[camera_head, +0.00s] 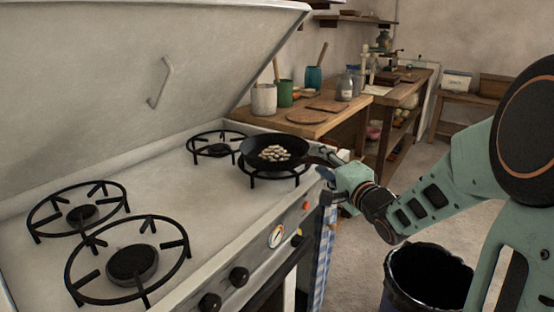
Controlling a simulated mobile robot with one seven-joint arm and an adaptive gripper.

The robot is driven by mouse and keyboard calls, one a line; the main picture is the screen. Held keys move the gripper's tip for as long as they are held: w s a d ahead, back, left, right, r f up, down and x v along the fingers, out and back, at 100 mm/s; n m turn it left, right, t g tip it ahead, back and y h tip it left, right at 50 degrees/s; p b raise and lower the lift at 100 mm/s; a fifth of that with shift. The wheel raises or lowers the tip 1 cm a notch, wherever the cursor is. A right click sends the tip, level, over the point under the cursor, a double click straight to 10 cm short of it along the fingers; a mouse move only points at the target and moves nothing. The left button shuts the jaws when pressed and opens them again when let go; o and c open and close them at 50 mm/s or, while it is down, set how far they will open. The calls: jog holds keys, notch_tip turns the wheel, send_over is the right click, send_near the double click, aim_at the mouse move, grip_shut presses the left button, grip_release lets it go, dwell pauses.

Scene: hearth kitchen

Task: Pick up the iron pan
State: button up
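The dark iron pan (297,152) sits level on the far right burner of the white stove (150,180), with several pale pieces (274,153) in it. My gripper (325,158) is just right of the pan, at about rim height, where the handle seems to be. The handle is mostly hidden or too small to make out. I cannot tell whether the fingers touch it or how wide they stand.
The raised stove lid (130,60) stands behind the burners. Other burner grates (128,262) are empty. A wooden table (345,120) with pots and boards is beyond the stove. A black-lined bin (425,275) stands on the floor below my arm.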

grip_shut()
dwell(0.3)
jog(key=shift+r, duration=0.2)
jog(key=shift+r, duration=0.1)
